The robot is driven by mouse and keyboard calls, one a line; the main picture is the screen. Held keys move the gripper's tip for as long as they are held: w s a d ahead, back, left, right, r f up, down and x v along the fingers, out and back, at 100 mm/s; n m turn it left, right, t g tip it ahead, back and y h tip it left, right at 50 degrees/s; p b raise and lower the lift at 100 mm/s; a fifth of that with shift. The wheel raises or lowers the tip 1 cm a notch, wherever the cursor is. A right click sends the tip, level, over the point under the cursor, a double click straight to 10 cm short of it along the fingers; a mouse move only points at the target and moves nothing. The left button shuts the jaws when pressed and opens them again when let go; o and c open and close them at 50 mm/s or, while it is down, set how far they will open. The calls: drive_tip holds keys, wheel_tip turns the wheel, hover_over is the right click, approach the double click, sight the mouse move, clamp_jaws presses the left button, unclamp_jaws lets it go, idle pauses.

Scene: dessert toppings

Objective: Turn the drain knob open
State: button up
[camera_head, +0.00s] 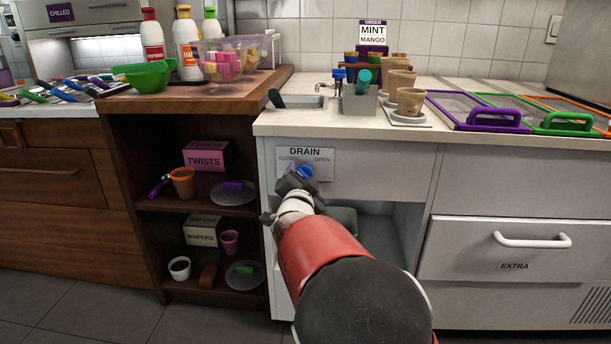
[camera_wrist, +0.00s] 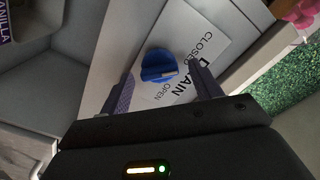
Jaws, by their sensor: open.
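The blue drain knob (camera_head: 306,171) is on a panel under the counter. Its pale plate (camera_head: 320,156) reads DRAIN, with OPEN at the right in the head view. In the wrist view the blue knob (camera_wrist: 156,65) lies between the fingertips of my gripper (camera_wrist: 162,72), with plate showing around it. My gripper is open, one finger on each side of the knob, and gaps show beside it. CLOSED and OPEN are both readable on the plate (camera_wrist: 205,55) there. A light stripe shows on the knob, but I cannot tell which setting it marks. My gripper (camera_head: 300,182) partly hides the knob's surroundings in the head view.
An open recess (camera_head: 388,235) lies below the panel. A drawer with a white handle (camera_head: 532,241) is at right. A dark wooden shelf unit (camera_head: 133,190) with cups and plates stands at left.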

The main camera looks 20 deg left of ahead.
drive_tip(key=shift+x, duration=0.75)
drive_tip(key=c, duration=1)
